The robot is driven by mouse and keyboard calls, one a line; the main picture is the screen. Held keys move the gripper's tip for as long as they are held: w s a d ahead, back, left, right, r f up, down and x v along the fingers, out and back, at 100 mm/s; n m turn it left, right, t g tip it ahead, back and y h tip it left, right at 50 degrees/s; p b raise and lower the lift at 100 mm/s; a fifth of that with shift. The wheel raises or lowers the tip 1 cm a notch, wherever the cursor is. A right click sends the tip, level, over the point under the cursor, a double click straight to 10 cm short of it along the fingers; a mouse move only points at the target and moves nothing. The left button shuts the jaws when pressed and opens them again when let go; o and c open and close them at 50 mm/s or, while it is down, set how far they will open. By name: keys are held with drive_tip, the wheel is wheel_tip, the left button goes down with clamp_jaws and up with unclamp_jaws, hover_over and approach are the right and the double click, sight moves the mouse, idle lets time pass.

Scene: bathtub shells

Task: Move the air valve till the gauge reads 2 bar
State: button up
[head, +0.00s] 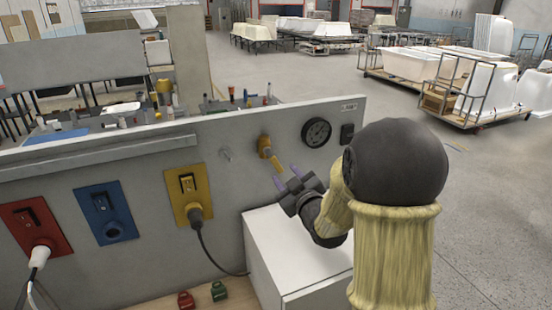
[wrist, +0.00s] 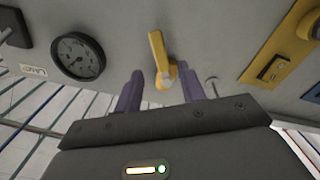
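The yellow air valve (head: 264,147) is on the grey panel, its lever pointing down and slightly right in the head view. In the wrist view, which looks upside down, the valve lever (wrist: 157,50) points up. The round black gauge (head: 316,132) is right of the valve; it also shows in the wrist view (wrist: 80,57), its dial too small to read surely. My gripper (head: 287,177) is open in front of the panel, just below the valve. In the wrist view its purple fingers (wrist: 160,90) are apart, with the valve hub seen between and beyond them. Contact cannot be told.
A white cabinet (head: 290,250) stands under my gripper. Red (head: 34,228), blue (head: 105,212) and yellow (head: 188,194) socket boxes are on the panel at left, two with cables. A small black box (head: 347,134) is right of the gauge. A metal hook (head: 226,153) is left of the valve.

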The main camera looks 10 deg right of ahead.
sight(277, 165)
drive_tip(key=w+p, duration=0.1)
drive_tip(key=w, duration=0.1)
drive_tip(key=w+a+p, duration=0.1)
drive_tip(key=w, duration=0.2)
drive_tip(key=w+p, duration=0.1)
drive_tip(key=w, duration=0.1)
drive_tip(key=shift+w+a, duration=0.15)
drive_tip(key=shift+a, duration=0.15)
clamp_jaws()
